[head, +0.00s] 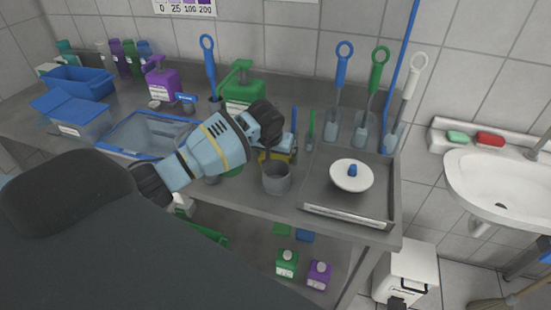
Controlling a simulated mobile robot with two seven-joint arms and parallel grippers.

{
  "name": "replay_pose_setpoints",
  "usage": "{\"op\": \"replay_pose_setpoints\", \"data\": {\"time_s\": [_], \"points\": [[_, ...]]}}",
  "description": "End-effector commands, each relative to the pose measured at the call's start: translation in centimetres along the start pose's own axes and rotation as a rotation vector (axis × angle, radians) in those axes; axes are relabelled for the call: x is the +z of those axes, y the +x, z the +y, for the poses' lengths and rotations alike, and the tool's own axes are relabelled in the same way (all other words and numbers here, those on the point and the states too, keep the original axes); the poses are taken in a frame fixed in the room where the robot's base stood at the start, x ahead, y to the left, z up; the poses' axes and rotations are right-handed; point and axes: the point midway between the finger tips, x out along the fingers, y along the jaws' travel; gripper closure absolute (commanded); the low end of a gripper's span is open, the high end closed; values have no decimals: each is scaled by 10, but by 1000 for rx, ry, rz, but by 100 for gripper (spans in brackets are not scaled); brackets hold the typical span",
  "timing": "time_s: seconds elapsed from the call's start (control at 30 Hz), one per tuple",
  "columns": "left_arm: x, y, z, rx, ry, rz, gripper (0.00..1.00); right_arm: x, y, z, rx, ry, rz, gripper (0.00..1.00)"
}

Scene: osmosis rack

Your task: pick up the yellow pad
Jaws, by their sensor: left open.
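My left gripper (271,138) reaches in from the left over the metal counter, its dark fingers pointing down. It is open. I cannot tell whether the fingers touch the pad. My right gripper is not in view.
A green pump bottle (242,88) is behind the gripper. A blue-rimmed basin (150,135) is to the left. A sink (500,185) is far right.

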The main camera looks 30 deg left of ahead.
Motion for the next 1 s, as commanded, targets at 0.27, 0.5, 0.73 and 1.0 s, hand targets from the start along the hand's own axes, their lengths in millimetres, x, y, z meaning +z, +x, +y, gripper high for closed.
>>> {"op": "replay_pose_setpoints", "data": {"time_s": [0.27, 0.5, 0.73, 1.0], "points": [[0, 1, 0, 0, 1, 1, 5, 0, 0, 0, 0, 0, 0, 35], [0, 1, 0, 0, 0, 1, 36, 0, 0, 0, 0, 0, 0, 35], [-1, 0, 0, 0, 0, 2, 36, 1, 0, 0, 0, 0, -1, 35], [-15, -32, 0, 1, 0, 6, 36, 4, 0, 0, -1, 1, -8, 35]]}}
